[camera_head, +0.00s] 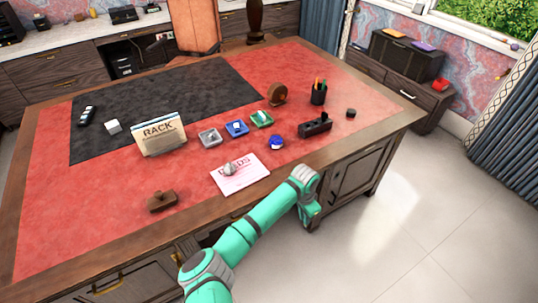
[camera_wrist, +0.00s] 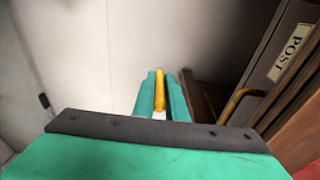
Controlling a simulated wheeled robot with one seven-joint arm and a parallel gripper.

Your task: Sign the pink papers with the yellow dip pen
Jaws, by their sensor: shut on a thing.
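The pink papers (camera_head: 240,176) lie on the red leather near the desk's front edge, with a grey lump (camera_head: 229,169) on them. My gripper (camera_wrist: 160,90) is shut on a slim yellow rod, the yellow dip pen (camera_wrist: 160,88), held between its teal fingers. In the head view, my arm reaches along the desk's front and its end bends down beside the front edge, right of the papers. The pen does not show clearly there. The wrist view looks past the pen at pale floor, so the gripper is away from the papers.
A dark wooden front labelled POST (camera_wrist: 292,52) with a brass handle stands close right of my gripper. On the desk are a brown stamp (camera_head: 162,201), a RACK holder (camera_head: 160,135), small trays (camera_head: 236,128), a blue round item (camera_head: 276,142) and a black block (camera_head: 316,125). Floor at right is clear.

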